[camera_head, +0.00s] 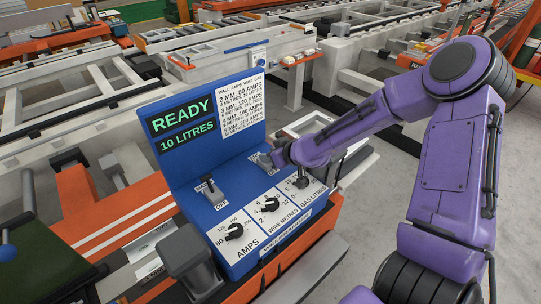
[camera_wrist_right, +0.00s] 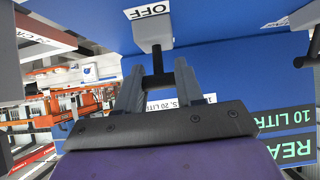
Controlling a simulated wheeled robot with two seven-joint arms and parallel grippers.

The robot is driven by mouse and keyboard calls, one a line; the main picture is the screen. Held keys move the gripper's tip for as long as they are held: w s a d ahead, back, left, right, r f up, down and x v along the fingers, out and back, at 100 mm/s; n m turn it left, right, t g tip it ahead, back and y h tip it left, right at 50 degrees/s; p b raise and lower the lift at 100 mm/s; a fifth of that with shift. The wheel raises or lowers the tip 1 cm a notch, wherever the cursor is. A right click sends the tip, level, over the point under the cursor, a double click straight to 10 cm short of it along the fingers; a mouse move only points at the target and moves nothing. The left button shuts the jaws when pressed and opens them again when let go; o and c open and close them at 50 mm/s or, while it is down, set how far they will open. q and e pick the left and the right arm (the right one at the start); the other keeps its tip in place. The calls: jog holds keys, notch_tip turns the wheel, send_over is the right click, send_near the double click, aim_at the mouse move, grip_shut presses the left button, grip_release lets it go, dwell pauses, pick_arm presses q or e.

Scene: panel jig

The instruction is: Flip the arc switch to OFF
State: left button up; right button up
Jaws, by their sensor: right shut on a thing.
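The blue control box (camera_head: 215,215) stands in front of me with a READY / 10 LITRES display (camera_head: 183,130). My right gripper (camera_head: 270,159) reaches to the back right of its sloped panel and mostly hides the switch there. In the right wrist view, that grey switch (camera_wrist_right: 153,33) has an OFF label (camera_wrist_right: 147,11) beside it. Its dark lever (camera_wrist_right: 158,62) runs down between the two fingers of my right gripper (camera_wrist_right: 158,78), which is shut on it. Its other label is hidden. A second switch (camera_head: 209,189), with an OFF label below, stands at the panel's left. My left gripper is out of view.
Three dials line the panel's front: amps (camera_head: 235,231), wire metres (camera_head: 270,204) and gas litres (camera_head: 302,183). A settings chart (camera_head: 241,106) stands upright behind the right switch. A grey block (camera_head: 188,262) sits at the box's left. Orange and white jig frames surround it.

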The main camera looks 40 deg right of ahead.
jog(key=shift+s+f, duration=0.1)
jog(key=shift+f, duration=0.1)
jog(key=o, duration=1)
jog(key=shift+s+r, duration=0.25)
jog(key=shift+r, duration=0.2)
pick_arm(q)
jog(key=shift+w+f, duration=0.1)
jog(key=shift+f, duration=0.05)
pick_arm(e)
jog(key=v, duration=0.3)
jog(key=shift+s+d+r, duration=0.1)
jog(key=shift+s+r, duration=0.05)
pick_arm(q)
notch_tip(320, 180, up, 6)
jog(key=p, duration=0.5)
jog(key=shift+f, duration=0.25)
pick_arm(e)
jog(key=v, duration=0.6)
jog(key=shift+s, duration=0.1)
